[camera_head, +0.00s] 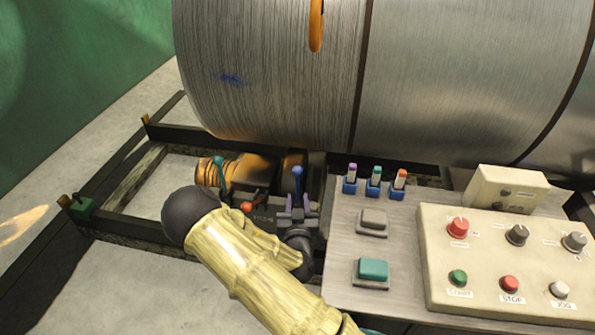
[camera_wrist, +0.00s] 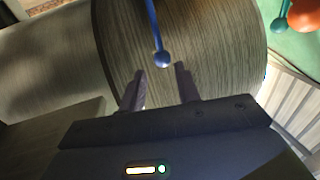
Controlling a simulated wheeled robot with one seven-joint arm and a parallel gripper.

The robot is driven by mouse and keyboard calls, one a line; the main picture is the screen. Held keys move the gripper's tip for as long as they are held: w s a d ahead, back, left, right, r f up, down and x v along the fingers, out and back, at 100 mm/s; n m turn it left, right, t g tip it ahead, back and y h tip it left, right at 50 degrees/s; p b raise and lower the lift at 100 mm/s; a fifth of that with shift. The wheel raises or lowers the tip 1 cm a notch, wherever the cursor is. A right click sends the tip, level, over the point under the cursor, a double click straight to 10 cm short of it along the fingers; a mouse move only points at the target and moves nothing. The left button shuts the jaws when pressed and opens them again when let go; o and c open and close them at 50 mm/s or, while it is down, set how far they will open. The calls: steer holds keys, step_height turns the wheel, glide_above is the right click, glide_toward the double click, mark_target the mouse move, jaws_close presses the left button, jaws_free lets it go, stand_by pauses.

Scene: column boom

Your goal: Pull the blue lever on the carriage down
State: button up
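The blue lever (camera_head: 297,180) stands upright on the carriage (camera_head: 262,212), beside the large metal drum. My gripper (camera_head: 297,208) is at the lever's lower part in the head view, with purple-grey fingers. In the wrist view the lever (camera_wrist: 155,30) shows as a blue rod with a round knob, and my gripper (camera_wrist: 160,75) has its two fingers apart with a clear gap between them. The knob lies just beyond the fingertips, roughly in line with the gap. I see no contact between fingers and lever there. My arm hides part of the carriage.
A teal lever (camera_head: 220,172) and an orange-red knob (camera_head: 247,206) are left of the blue lever. The large drum (camera_head: 270,75) is behind. A control panel (camera_head: 510,262) and several small coloured switches stand on the bench (camera_head: 335,270) at right.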

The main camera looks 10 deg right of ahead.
mark_target(298, 177)
steer(key=w, duration=0.4)
steer(key=w+d, duration=0.1)
steer(key=w, duration=0.3)
steer(key=w+d, duration=0.1)
steer(key=w, duration=0.3)
steer(key=shift+w+d, duration=0.25)
steer(key=shift+w, duration=0.1)
steer(key=shift+d, duration=0.1)
